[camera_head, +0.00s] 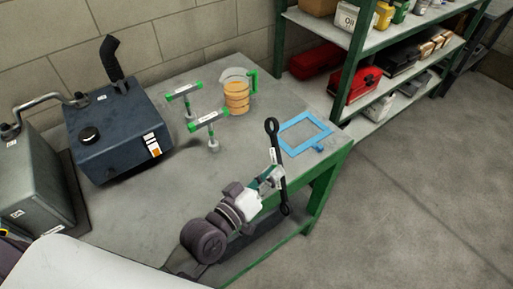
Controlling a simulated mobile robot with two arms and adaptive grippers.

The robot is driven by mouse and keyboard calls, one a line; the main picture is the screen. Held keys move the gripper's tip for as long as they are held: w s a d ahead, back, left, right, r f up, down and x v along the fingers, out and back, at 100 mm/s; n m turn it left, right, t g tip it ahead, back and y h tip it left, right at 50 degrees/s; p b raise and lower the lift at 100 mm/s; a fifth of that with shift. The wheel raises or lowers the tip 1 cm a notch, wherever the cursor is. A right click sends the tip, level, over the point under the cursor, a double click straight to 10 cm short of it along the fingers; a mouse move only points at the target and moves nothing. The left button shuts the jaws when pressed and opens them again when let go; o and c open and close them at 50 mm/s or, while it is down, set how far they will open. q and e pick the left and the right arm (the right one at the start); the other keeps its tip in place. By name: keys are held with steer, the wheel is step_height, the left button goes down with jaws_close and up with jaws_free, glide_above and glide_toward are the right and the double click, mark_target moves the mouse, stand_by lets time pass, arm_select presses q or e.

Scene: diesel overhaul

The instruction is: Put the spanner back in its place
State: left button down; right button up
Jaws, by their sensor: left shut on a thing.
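A long black spanner (282,188) with a ring at its upper end is held roughly upright, slightly tilted, near the right edge of the workbench. My left gripper (272,177) is shut on it around its middle, and the gripper hides part of the shaft. A blue rectangular outline (283,138) lies on the bench top just right of the spanner's upper end, with bare surface inside it. A small blue piece (319,148) sits at its near edge. My right gripper is not in view.
A measuring jug (237,97) of amber liquid and two green-ended T-shaped tools (209,121) stand on the workbench (150,215). A dark tank (118,130) stands at the left. Green-framed shelves (350,65) with boxes stand behind. The floor to the right is clear.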

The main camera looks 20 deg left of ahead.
arm_select(q)
steer(key=w+d+f+m+g+p, duration=0.3)
steer(key=d+m+g+p, duration=0.25)
steer(key=m+g, duration=0.35)
steer(key=w+a+f+m+g+y+p, duration=0.1)
steer(key=w+a+m+g+y+p, duration=0.25)
steer(key=a, duration=1.05)
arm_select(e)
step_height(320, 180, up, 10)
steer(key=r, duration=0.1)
arm_select(q)
steer(key=shift+n+y, duration=0.75)
steer(key=f+b, duration=0.6)
steer(key=shift+w+d+f+b, duration=0.25)
steer(key=shift+d+b, duration=0.05)
steer(key=shift+d, duration=0.05)
steer(key=shift+f, duration=0.55)
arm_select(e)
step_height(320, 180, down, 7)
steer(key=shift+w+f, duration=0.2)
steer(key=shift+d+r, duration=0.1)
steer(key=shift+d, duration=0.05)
